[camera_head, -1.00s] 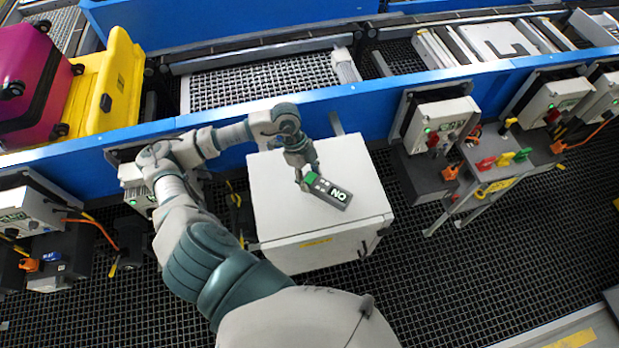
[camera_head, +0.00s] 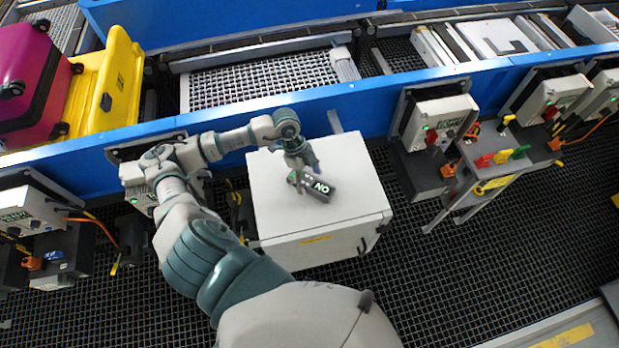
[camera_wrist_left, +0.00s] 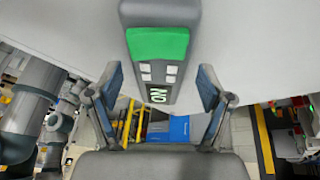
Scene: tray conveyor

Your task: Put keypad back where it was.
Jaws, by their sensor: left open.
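The keypad (camera_head: 320,187) is a dark grey block with a green screen, light buttons and an "ON" label. My left gripper (camera_head: 297,182) is at the keypad's left end. In the left wrist view the keypad (camera_wrist_left: 158,72) shows between the spread fingers of my left gripper (camera_wrist_left: 166,88), with gaps at both sides. My right gripper is out of view.
A blue conveyor frame (camera_head: 370,98) runs behind the cabinet. A yellow tray (camera_head: 121,95) with a magenta suitcase (camera_head: 30,75) stands at the upper left. Control boxes (camera_head: 440,117) are mounted right of the cabinet. Dark grating floor lies in front.

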